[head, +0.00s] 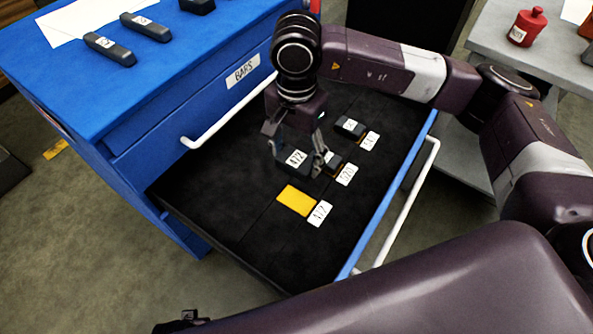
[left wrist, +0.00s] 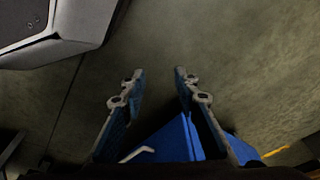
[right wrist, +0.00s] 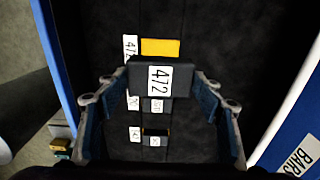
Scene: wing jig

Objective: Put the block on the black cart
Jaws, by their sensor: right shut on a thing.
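The block is dark with a white 472 label and shows in the head view (head: 293,162) and in the right wrist view (right wrist: 165,79). My right gripper (head: 298,156) is shut on it, with a finger at each end. It holds the block over the open drawer (head: 225,205), by a bare yellow patch (head: 296,200) with a matching 472 label. My left gripper (left wrist: 160,82) is open and empty above the floor. I cannot make out the black cart for certain in any view.
Other dark blocks lie in the drawer, one (head: 350,127) towards its back. The blue cabinet (head: 190,80) labelled BARS has several dark bars on top. A white handle (head: 403,200) runs along the drawer front. A grey table (head: 490,45) at right holds a red object (head: 527,27).

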